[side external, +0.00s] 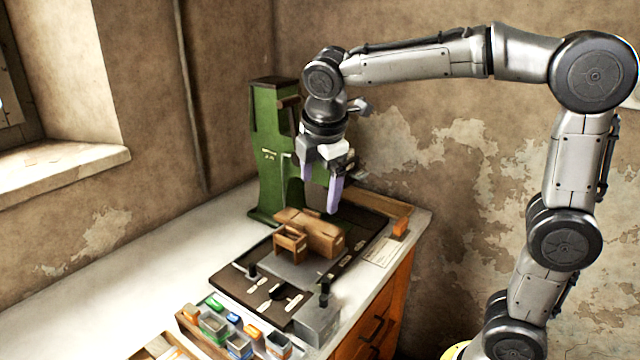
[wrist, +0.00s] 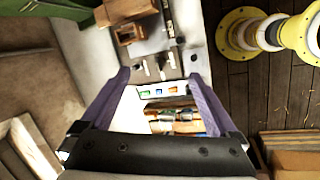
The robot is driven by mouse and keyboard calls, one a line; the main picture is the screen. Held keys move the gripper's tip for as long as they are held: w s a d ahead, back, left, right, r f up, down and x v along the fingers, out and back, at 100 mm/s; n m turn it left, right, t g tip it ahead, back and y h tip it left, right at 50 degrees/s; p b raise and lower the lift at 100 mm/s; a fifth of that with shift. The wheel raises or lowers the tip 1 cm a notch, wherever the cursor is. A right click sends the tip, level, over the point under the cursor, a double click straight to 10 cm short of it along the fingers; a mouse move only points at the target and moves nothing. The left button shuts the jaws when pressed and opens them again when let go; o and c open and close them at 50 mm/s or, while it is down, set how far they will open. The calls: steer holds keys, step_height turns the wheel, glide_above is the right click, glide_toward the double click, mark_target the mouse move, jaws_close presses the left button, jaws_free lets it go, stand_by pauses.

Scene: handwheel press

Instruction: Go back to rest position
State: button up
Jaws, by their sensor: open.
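My gripper (side external: 322,187) hangs in the air in front of the green press (side external: 268,150), above the wooden block assembly on the bench. In the wrist view its two purple fingers (wrist: 160,80) are spread wide apart with nothing between them. The brown wooden piece (side external: 310,232) sits on the dark base plate (side external: 228,281) below the gripper, apart from the fingers. It also shows at the top of the wrist view (wrist: 127,12). The handwheel of the press is mostly hidden behind my gripper.
A parts box (side external: 190,322) with small coloured bins stands at the bench's front. A grey metal block (side external: 317,324) sits beside it. The light bench top (side external: 110,270) is clear on the left. A window sill (side external: 65,170) is at the far left, and walls stand behind.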

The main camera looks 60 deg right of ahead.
steer(key=shift+s, duration=0.1)
steer(key=s+d+r+m+t, duration=0.2)
steer(key=s+r+m, duration=0.1)
steer(key=s, duration=0.7)
steer(key=s+a+f+m+y, duration=0.2)
steer(key=s+a+f+m, duration=0.1)
steer(key=s+f+m, duration=0.5)
steer(key=s+m, duration=0.1)
steer(key=m, duration=0.1)
steer(key=shift+s+f+m+t+y, duration=0.35)
steer(key=shift+s+m+t+y, duration=0.05)
steer(key=shift+c, duration=0.3)
